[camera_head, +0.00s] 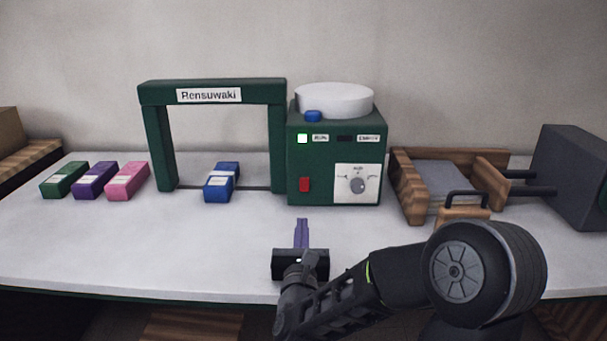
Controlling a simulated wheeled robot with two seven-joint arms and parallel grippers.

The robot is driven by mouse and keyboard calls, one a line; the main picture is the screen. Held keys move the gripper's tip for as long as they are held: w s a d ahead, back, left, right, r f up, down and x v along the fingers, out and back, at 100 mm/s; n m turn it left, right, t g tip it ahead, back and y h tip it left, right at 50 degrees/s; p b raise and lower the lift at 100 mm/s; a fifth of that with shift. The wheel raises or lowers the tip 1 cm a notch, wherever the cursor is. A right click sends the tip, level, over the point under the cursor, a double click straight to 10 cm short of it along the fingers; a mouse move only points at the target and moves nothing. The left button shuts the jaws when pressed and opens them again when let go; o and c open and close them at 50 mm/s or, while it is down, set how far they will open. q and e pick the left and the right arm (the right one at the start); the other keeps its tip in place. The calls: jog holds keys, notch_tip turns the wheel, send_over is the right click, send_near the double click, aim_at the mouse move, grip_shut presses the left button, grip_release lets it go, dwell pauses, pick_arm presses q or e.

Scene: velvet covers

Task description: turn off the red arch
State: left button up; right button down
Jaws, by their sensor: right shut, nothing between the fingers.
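No red arch shows; the arch (212,93) is dark green, with a "Rensuwaki" label on its top bar. It stands beside a green control box (337,151) with a red switch (305,185) at its lower left, a dial (357,185) on a white plate and a lit pale-green lamp (302,138). A dark indicator (344,138) sits to the lamp's right. My right gripper (301,232) has its purplish fingers shut and empty, over the table in front of the box, apart from the switch. My left gripper is out of view.
A blue box (221,183) lies under the arch. Green (64,180), purple (95,181) and pink (127,181) boxes lie at left. A white round part (334,100) tops the control box. A wooden tray (411,195) stands right. The table front left is clear.

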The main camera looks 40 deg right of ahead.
aim_at(305, 180)
jog(key=p+x, duration=0.1)
jog(key=x, duration=1.3)
jog(key=shift+w+d+r, duration=0.1)
jog(key=shift+w+d, duration=0.1)
jog(key=shift+r, duration=0.1)
jog(key=shift+w+d+r+g+y+p, duration=0.15)
jog(key=shift+d+r+g+y+p, duration=0.15)
jog(key=shift+r+g+p, duration=0.15)
jog(key=shift+r+g, duration=0.25)
jog(key=shift+f+y, duration=0.2)
jog(key=shift+y, duration=0.1)
